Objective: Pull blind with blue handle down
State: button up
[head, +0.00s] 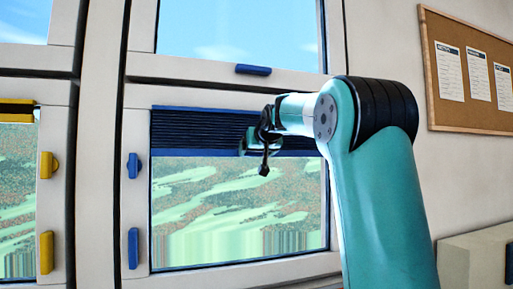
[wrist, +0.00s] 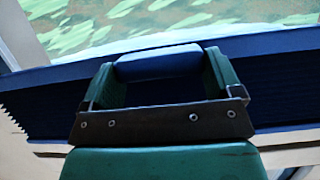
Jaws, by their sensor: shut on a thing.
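The blue blind (head: 200,130) hangs pleated across the top part of the middle window, with its blue bottom rail (head: 195,152) well above the sill. In the wrist view the blind's blue handle (wrist: 158,64) lies between the two green fingers of my gripper (wrist: 160,80), which is shut on it. In the head view my gripper (head: 262,142) is at the right half of the blind, in front of the rail, and it hides the handle there.
Blue handles sit on the window frame at left, upper (head: 133,165) and lower (head: 133,248), and one above (head: 253,69). A yellow-handled window (head: 46,165) stands at the left edge. A cork board (head: 470,75) hangs at right. A cabinet (head: 475,255) stands at lower right.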

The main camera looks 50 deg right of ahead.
notch_tip(320, 180, down, 36)
jog(key=b, duration=2.7)
jog(key=o, duration=1.1)
jog(key=b+v, duration=0.8)
jog(key=v, duration=0.9)
jog(key=shift+a+r, duration=0.15)
